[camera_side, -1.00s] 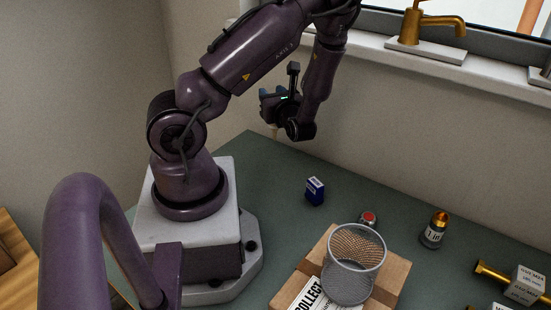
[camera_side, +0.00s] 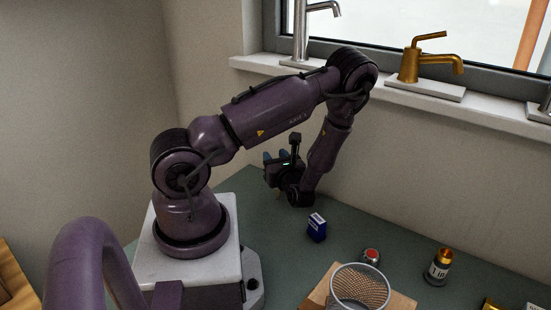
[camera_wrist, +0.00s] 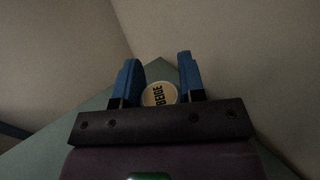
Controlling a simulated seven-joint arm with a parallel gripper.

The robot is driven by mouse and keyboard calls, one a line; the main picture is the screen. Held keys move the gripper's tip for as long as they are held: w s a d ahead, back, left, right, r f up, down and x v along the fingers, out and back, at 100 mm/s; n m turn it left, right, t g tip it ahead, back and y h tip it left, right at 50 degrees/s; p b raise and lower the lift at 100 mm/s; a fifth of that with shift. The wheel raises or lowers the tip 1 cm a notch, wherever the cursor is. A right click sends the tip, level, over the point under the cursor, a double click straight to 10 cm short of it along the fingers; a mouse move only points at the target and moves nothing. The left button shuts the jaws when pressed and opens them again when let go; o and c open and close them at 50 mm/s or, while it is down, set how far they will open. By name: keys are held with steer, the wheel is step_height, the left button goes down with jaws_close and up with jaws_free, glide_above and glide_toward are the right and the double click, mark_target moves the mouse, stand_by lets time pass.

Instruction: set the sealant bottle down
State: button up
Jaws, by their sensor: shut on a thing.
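The sealant bottle shows in the wrist view as a round pale top (camera_wrist: 160,94) with the dark word "BEIGE", between my blue fingers. My gripper (camera_wrist: 158,68) is shut on it. In the side view, my gripper (camera_side: 277,163) hangs over the back left part of the green bench, by the wall. There the bottle is mostly hidden behind my wrist, with only a small pale bit below the fingers. I cannot tell whether its base touches the bench.
A small blue box (camera_side: 317,227) stands to the right of my gripper. Further right are a red-topped item (camera_side: 371,256), a wire mesh cup (camera_side: 360,287) on a wooden box, and a gold-capped container (camera_side: 438,267). A windowsill with taps (camera_side: 425,88) runs behind.

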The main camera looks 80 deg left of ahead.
steer(key=o, duration=1)
steer(key=shift+c, duration=0.2)
steer(key=shift+r, duration=0.1)
steer(key=w+d, duration=0.2)
steer(key=d, duration=0.9)
steer(key=d+r+n+t+h, duration=0.4)
steer(key=d+r+n+h, duration=0.4)
steer(key=r, duration=0.4)
steer(key=s+d+r+n+t+h, duration=0.1)
steer(key=d+r+n+t+h, duration=0.4)
steer(key=r, duration=0.7)
steer(key=d+n+h, duration=0.2)
steer(key=d+h, duration=0.2)
steer(key=d, duration=0.1)
steer(key=shift+d+r+n+h, duration=0.25)
steer(key=shift+r+n+h, duration=0.05)
steer(key=shift+r+n, duration=0.1)
